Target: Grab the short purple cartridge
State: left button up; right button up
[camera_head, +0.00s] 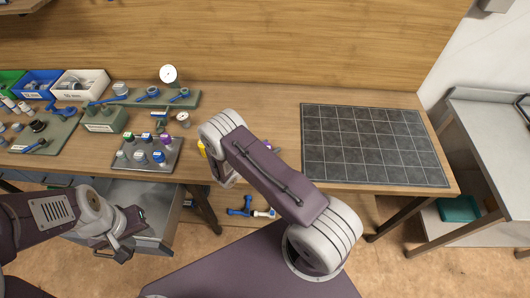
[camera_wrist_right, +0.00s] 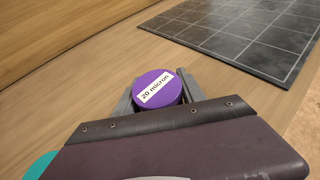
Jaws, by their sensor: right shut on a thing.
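A purple cartridge (camera_wrist_right: 157,88) with a white "20 micron" label on its round top is between the fingers of my right gripper (camera_wrist_right: 158,90) in the right wrist view. The gripper is shut on it, above the wooden bench. Its height is hard to judge from above. In the head view my right forearm hides this gripper. Another purple-topped cartridge (camera_head: 166,139) stands in the grey rack (camera_head: 136,167) on the bench. My left gripper (camera_head: 127,236) is low at the left, in front of the bench; its finger gap is unclear.
A dark gridded mat (camera_head: 372,145) lies clear on the right of the bench. Several capped cartridges stand in the rack. Bins (camera_head: 80,85) and green boards with blue-handled parts fill the left side. Blue and white fittings (camera_head: 250,208) show below the bench edge. A grey side table (camera_head: 490,150) is at right.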

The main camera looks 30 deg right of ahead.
aim_at(270, 145)
jog(key=r, duration=0.2)
jog(key=s+r, duration=0.1)
jog(key=r, duration=0.1)
jog(key=shift+r+b, duration=0.3)
jog(key=shift+b, duration=0.1)
jog(key=s+r+b, duration=0.1)
jog(key=s+r, duration=0.5)
jog(key=s, duration=0.4)
jog(key=shift+s+d+r, duration=0.2)
jog(key=shift+s+d, duration=0.1)
jog(key=shift+s, duration=0.1)
